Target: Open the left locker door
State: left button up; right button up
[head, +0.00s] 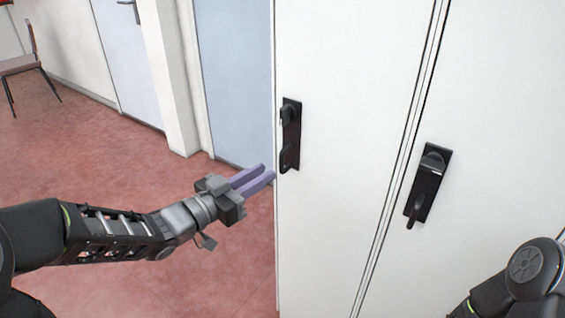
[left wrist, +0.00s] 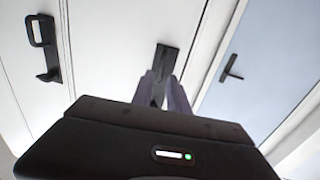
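The left locker door (head: 345,120) is a tall white panel. It looks flush with the right door, with only a thin seam between them. Its black handle (head: 290,135) is near its left edge. My left gripper (head: 265,176) has purple fingers that point at this handle from the lower left. In the left wrist view the fingers (left wrist: 165,92) stand apart with a narrow gap, and the handle (left wrist: 167,58) shows just beyond and between them. I see no clear grip on it. My right gripper is out of view; only part of my right arm shows.
The right locker door (head: 500,100) has its own black handle (head: 428,185). Left of the locker are a pale blue door (head: 235,70), a white pillar (head: 168,80) and a chair (head: 25,65) farther back. The red floor (head: 90,150) between is clear.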

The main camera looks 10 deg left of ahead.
aim_at(280, 164)
pick_arm(q)
jog(key=x, duration=0.6)
jog(key=shift+w+d, duration=0.2)
jog(key=shift+w, duration=0.15)
jog(key=shift+c, duration=0.4)
grip_shut()
dwell(0.7)
